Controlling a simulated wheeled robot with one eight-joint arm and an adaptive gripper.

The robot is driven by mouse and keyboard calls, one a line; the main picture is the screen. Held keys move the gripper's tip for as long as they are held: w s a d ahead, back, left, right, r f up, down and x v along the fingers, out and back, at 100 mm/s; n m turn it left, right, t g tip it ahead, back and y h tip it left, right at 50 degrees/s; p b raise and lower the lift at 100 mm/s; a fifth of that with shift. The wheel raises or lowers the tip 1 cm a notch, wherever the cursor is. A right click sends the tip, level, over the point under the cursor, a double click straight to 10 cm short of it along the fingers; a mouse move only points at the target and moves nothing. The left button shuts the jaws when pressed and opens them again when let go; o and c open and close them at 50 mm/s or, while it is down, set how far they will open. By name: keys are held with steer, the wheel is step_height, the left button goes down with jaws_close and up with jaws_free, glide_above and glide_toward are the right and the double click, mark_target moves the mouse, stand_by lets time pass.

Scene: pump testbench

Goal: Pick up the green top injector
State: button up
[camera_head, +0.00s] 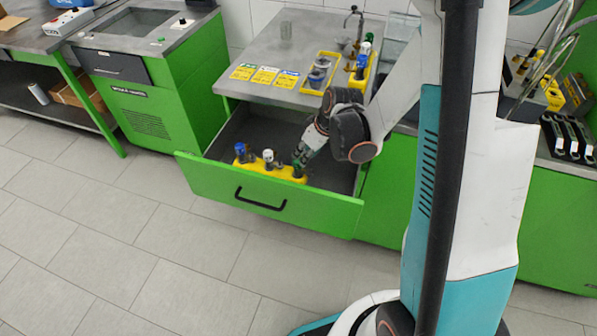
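A yellow rack (283,173) lies in the open drawer, against its front panel. It holds a blue-topped injector (240,150), a white-topped injector (268,157) and, at its right end, a green-topped injector (298,170). My gripper (301,161) reaches down into the drawer, right at the green-topped injector. The fingers are small and dark here and partly cover that injector. I cannot tell whether they touch it or are shut on it.
The open green drawer (266,203) has a front panel and side walls around the gripper. The worktop (262,90) overhangs it behind, bearing coloured cards (265,75) and a yellow tray (313,87). The tiled floor in front is clear.

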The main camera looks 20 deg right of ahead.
mark_target(298, 161)
steer(key=b+x, duration=0.3)
steer(key=x, duration=0.4)
steer(key=shift+w+a+f, duration=0.15)
steer(key=shift+w+f, duration=0.05)
steer(key=shift+f, duration=0.05)
steer(key=shift+r, duration=0.1)
jaws_close()
